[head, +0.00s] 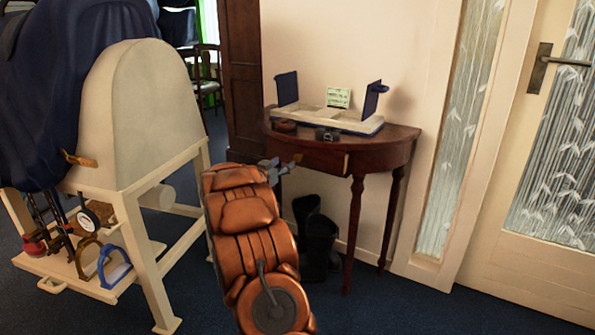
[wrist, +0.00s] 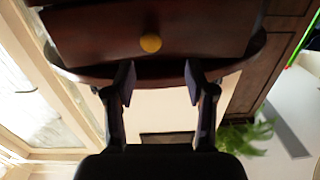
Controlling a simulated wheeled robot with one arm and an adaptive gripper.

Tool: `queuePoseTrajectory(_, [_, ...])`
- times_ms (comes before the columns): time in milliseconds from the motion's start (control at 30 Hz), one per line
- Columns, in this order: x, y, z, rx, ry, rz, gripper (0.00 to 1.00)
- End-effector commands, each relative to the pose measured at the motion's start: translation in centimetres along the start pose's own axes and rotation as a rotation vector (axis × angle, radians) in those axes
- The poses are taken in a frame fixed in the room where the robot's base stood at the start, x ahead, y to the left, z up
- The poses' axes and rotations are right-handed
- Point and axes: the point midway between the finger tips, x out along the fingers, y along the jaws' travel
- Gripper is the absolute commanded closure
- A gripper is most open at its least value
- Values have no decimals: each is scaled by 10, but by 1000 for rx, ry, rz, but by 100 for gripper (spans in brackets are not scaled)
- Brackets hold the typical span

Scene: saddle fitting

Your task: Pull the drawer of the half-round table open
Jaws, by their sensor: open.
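The dark wooden half-round table (head: 392,148) stands against the wall in the head view. Its drawer (head: 322,159) is under the top, and I cannot tell whether it is fully closed. The drawer front (wrist: 95,35) fills the top of the wrist view, with a round yellow brass knob (wrist: 150,44) on it. My gripper (head: 284,163) is at the left part of the drawer front. In the wrist view my gripper (wrist: 159,75) is open and empty, its fingers apart. The knob appears just beyond the fingertips, between their lines, with no visible contact.
A white tray with blue uprights (head: 345,121) and a small green card (head: 338,97) stand on the table. Dark boots (head: 318,240) are under it. A saddle stand (head: 150,110) is to the left. A glazed door (head: 550,130) is at the right.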

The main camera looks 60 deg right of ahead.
Motion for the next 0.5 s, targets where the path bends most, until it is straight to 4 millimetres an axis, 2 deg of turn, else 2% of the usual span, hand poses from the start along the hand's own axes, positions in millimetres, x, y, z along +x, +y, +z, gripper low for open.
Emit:
queuePoseTrajectory(33, [4, 5, 7, -4, 5, 18, 45])
queuePoseTrajectory(133, [9, 11, 9, -7, 11, 37, 45])
queuePoseTrajectory(267, [20, 11, 8, -5, 13, 39, 45])
queuePoseTrajectory(500, [50, 12, 8, -4, 13, 37, 45])
